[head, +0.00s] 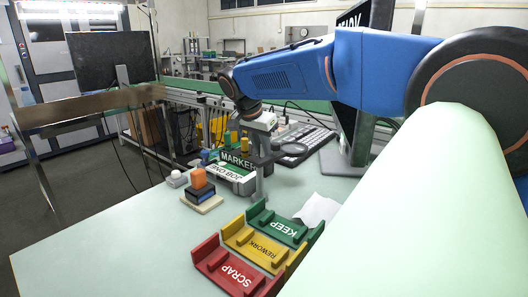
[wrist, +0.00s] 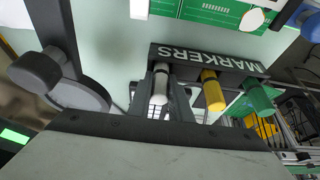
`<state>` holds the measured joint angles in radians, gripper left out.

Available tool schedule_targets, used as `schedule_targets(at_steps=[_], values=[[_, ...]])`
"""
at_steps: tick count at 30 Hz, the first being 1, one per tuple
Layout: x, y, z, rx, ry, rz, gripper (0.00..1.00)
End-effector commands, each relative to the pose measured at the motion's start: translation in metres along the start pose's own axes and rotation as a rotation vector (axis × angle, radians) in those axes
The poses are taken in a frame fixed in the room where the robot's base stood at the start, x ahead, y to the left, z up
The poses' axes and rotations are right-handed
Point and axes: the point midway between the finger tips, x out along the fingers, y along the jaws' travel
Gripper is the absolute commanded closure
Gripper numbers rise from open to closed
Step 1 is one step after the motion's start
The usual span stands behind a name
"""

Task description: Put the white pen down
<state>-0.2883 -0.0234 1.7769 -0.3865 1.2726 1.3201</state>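The white pen (wrist: 160,84) stands between the two dark fingers of my gripper (wrist: 163,100) in the wrist view. The fingers sit close on both sides and look shut on it. The pen is at the left end of the dark rack lettered MARKERS (wrist: 205,57), beside a yellow marker (wrist: 212,90) and a green marker (wrist: 259,99). Its lower end is hidden, so I cannot tell whether it is seated in the rack. In the head view my gripper (head: 261,180) is low over the table beside the rack (head: 236,161); the pen cannot be made out there.
Red SCRAP (head: 232,272), yellow REWORK (head: 258,247) and green KEEP (head: 281,229) trays stand in front. The table's (head: 110,230) front left is clear.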

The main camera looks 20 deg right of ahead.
Motion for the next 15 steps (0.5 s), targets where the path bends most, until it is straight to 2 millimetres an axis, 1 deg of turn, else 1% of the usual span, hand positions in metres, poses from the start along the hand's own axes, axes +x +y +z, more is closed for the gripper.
schedule_targets(at_steps=[1,2,3,11,15], values=[[0.0000,0.0000,0.0000,0.000,0.000,0.000,0.72],[-0.0001,0.0000,-0.0001,0.000,0.000,0.000,0.65],[-0.0001,0.0000,-0.0001,0.000,0.000,0.000,0.63],[-0.0006,-0.0001,-0.0003,0.000,0.000,0.000,0.63],[-0.0080,-0.0008,-0.0013,0.000,0.001,-0.002,0.63]])
